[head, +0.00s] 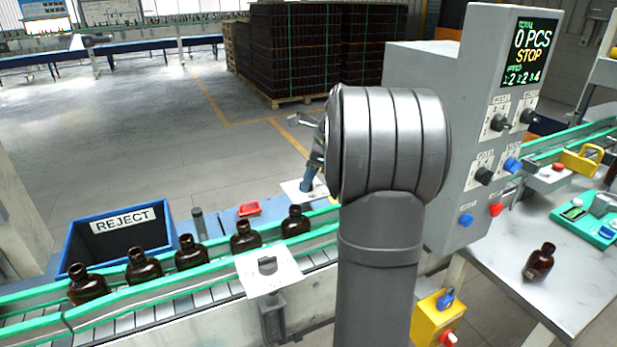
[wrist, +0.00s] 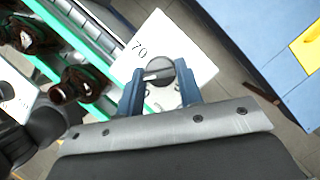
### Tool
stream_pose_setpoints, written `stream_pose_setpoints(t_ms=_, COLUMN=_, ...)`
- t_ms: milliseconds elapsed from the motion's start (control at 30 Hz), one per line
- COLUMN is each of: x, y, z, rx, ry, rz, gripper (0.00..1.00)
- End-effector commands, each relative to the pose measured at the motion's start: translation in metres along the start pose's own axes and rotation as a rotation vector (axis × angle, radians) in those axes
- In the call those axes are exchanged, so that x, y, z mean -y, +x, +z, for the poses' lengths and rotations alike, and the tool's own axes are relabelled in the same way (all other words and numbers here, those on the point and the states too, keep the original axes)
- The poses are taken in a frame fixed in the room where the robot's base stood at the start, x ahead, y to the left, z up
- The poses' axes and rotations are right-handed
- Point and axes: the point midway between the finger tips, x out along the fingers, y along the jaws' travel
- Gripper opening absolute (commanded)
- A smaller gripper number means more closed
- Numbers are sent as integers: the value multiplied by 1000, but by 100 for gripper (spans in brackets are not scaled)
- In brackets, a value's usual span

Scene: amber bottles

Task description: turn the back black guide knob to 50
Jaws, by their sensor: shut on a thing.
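The back black guide knob (wrist: 161,71) is a round dark knob with a pale pointer line, on a white dial plate (wrist: 180,38). The number 70 is readable on the plate, up and left of the knob; the other marks are hidden or unclear. The pointer lies toward the left finger in the wrist view. My gripper (wrist: 160,82) has its two blue fingers on either side of the knob, shut on it. In the head view my gripper (head: 307,184) is over the back plate (head: 291,188), and the knob is hidden there.
A front knob (head: 267,264) sits on another white plate. Several amber bottles (head: 190,252) stand on the green-railed conveyor (head: 120,297). The control panel (head: 470,130) stands right of my arm.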

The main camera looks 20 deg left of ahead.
Motion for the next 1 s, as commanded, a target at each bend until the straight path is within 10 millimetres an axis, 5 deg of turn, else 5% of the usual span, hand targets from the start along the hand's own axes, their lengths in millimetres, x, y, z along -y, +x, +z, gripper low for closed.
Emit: stream_pose_setpoints(t_ms=1000, x=5, y=1, z=4, rx=1, ry=-887, rz=367, gripper=10)
